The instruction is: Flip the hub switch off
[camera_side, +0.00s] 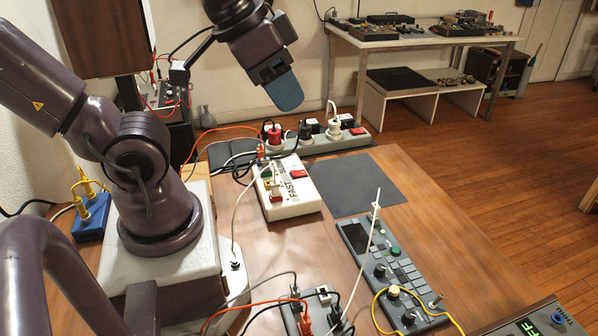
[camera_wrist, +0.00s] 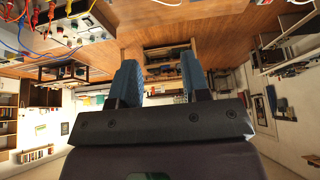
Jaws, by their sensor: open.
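A grey power strip (camera_side: 318,144) lies along the table's back edge, with red, dark and white plugs in it and a red rocker switch (camera_side: 357,131) at its right end. In front of it is a white box (camera_side: 290,205) lettered "FAST", with a red switch (camera_side: 299,173) on top. I cannot tell which is the hub, nor either switch's position. My gripper (camera_side: 286,94) hangs in the air above and behind the strip, apart from both. In the wrist view my gripper's (camera_wrist: 161,82) blue fingers stand apart with nothing between them.
A dark mat (camera_side: 357,184) lies right of the white box. A grey keypad device (camera_side: 383,262) with knobs and a white upright cable is at the front right. A blue box (camera_side: 91,215) with yellow plugs is at left. Loose cables cross the table. A workbench (camera_side: 420,40) stands behind.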

